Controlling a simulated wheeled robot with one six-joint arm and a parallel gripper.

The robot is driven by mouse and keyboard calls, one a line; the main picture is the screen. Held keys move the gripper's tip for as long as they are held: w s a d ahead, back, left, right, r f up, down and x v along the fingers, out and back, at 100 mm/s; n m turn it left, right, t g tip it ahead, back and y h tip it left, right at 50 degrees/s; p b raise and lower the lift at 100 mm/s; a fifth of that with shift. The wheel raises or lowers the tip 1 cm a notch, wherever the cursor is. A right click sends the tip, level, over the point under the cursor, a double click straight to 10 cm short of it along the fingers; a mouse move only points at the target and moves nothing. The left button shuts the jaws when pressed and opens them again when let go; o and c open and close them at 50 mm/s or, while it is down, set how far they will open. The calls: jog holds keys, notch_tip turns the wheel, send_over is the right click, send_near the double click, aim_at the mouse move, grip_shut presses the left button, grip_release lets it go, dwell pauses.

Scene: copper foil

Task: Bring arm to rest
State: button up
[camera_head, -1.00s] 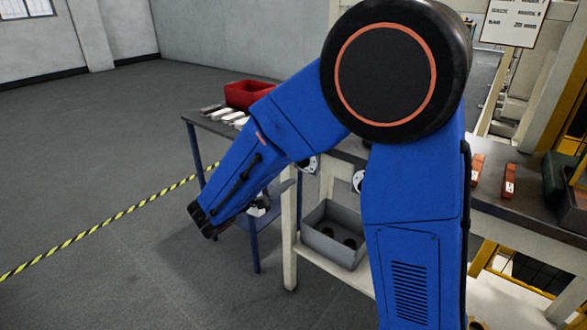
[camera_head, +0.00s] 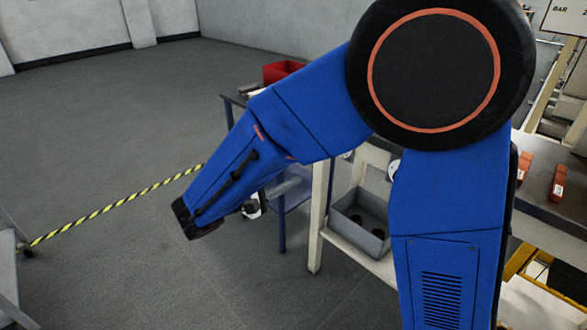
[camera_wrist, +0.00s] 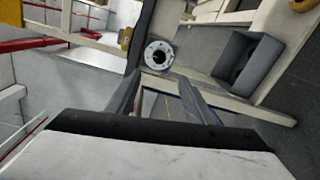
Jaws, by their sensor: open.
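My blue arm (camera_head: 305,115) fills the middle and right of the head view, bent at a large black joint with an orange ring. Its forearm slopes down to the left, and the gripper itself is hidden behind it there. In the wrist view my gripper (camera_wrist: 157,95) shows two grey fingers standing apart, with nothing between them. Beyond the fingertips, in the wrist view, is a round metal flange (camera_wrist: 158,55).
A grey bin (camera_head: 362,222) with dark round things sits on a low shelf; it also shows in the wrist view (camera_wrist: 262,45). A red bin (camera_head: 282,72) stands on the table behind my arm. Orange-red bars (camera_head: 524,168) lie on the right bench. Open floor lies left, with striped tape (camera_head: 120,203).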

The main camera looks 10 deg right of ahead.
jog(key=s+d+f+m+g+y, duration=0.15)
jog(key=s+d+g, duration=0.25)
jog(key=d, duration=0.5)
jog(key=s+d+m+g+y, duration=0.2)
jog(key=s+d+g, duration=0.15)
jog(key=d, duration=0.55)
jog(key=s+d+m+t+y, duration=0.1)
jog(key=s+m+y, duration=0.2)
jog(key=s+y, duration=0.2)
jog(key=s+d+f+m+t+y, duration=0.1)
jog(key=s+y, duration=0.4)
jog(key=s, duration=0.5)
jog(key=shift+s+d+m, duration=0.25)
jog(key=shift+d+m, duration=0.4)
jog(key=shift+m, duration=0.3)
jog(key=shift+f+t+y, duration=0.1)
jog(key=shift+t+y, duration=0.15)
